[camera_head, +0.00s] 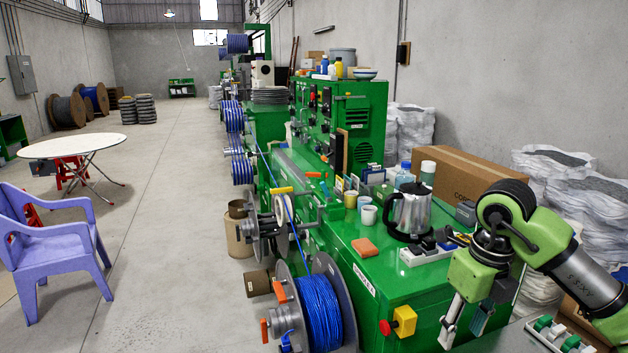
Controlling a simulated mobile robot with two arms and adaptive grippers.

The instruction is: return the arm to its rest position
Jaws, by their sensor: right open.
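My right gripper (461,330) is at the lower right, green and black, with its fingers pointing down. Its two fingers are apart and nothing shows between them. It hangs in front of the right end of the green machine (385,275), to the right of the red and yellow switch box. My right arm (575,262) comes in from the right edge, bent at a dark joint above the gripper. A spool of blue cable (320,308) is at the machine's lower front, well left of the gripper. My left arm and gripper are not in view.
On the machine top stand a steel kettle (411,209), white cups (369,215), an orange block (364,247) and a power strip (428,254). A cardboard box (478,180) is behind. A purple chair (50,245) and white table (72,146) stand left. The middle floor is clear.

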